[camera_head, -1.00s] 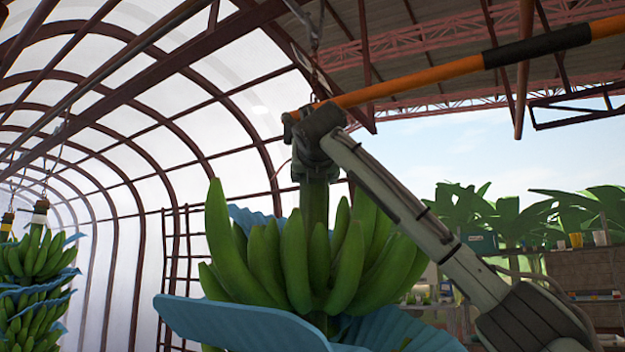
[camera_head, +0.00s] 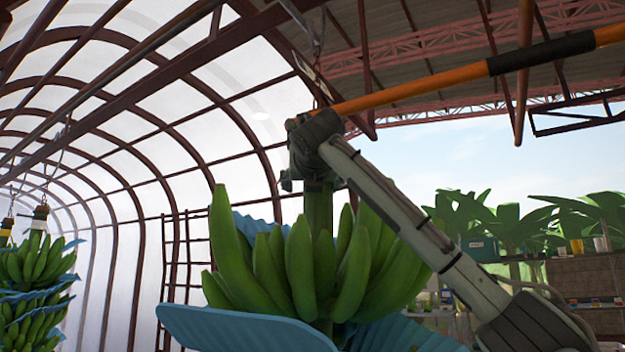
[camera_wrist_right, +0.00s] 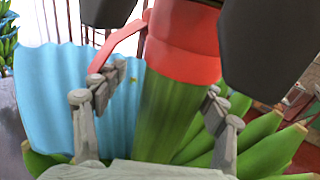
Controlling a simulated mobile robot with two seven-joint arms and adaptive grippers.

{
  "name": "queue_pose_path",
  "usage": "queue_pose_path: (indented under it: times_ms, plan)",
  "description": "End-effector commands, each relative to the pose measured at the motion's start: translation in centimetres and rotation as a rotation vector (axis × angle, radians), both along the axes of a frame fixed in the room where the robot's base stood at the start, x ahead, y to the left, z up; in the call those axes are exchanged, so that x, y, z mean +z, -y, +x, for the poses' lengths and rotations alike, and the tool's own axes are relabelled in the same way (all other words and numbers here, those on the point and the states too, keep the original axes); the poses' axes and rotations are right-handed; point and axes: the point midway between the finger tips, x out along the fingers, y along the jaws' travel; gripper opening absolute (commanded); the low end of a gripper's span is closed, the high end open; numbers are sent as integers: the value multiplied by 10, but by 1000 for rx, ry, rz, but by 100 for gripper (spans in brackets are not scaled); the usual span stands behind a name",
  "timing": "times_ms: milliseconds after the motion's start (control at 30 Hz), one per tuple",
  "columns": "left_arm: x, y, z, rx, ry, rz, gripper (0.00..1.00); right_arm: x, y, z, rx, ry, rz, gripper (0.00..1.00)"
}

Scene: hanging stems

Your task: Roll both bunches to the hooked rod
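A large green banana bunch (camera_head: 318,268) hangs in the middle of the head view, with blue sheets (camera_head: 245,329) around it. My right gripper (camera_head: 308,165) is at the top of its thick stem (camera_head: 319,210). In the right wrist view the gripper's dark fingers (camera_wrist_right: 180,35) stand wide apart, on either side of the stem's red band (camera_wrist_right: 184,48); a narrow gap shows at the left finger. More green bunches (camera_head: 38,262) hang at the far left, under white and yellow caps. An orange rod (camera_head: 410,88) with a black sleeve slants in from the upper right; its low end is beside my right gripper. I see no hook clearly. My left gripper is not in view.
A dark overhead rail (camera_head: 215,48) runs above the bunches, with a metal hanger (camera_head: 316,35) over the middle one. A ladder-like frame (camera_head: 186,250) stands behind. Shelves (camera_head: 585,275) and plants are at the right. Open space lies between the left and middle bunches.

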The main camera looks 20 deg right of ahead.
Motion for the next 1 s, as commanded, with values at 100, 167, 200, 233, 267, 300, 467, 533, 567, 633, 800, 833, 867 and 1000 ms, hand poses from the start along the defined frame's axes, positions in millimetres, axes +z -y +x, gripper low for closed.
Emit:
queue_pose_path:
  times_ms: [100, 167, 200, 233, 267, 300, 467, 533, 567, 633, 800, 833, 867, 1000]
  plan:
    - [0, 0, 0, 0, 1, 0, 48, 2, -11, -22, 12, 7, -6, 70]
    - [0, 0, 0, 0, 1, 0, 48, 2, -15, -34, 12, 6, -5, 70]
    - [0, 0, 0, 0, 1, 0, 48, 2, -17, -43, 12, 5, -4, 70]
    - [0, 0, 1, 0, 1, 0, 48, 2, -19, -49, 13, 6, -5, 70]
    - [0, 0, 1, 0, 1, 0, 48, 1, -20, -56, 12, 5, -5, 70]
    - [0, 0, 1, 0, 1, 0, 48, 1, -23, -64, 11, 4, -4, 70]
    - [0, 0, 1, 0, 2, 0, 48, 0, -28, -90, 9, 1, -1, 70]
    - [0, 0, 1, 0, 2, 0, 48, -1, -30, -98, 7, -1, -1, 70]
    - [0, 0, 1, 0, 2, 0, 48, -1, -30, -101, 7, -1, -1, 70]
    - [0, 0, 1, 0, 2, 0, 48, -1, -31, -105, 5, -3, 0, 70]
    - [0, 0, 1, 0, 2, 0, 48, -2, -32, -107, 4, -4, 0, 70]
    - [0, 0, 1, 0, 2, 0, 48, -2, -31, -107, 4, -4, 0, 70]
    - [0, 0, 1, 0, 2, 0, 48, -2, -31, -107, 4, -4, 0, 70]
    - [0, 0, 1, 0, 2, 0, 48, -2, -31, -107, 3, -4, 1, 70]
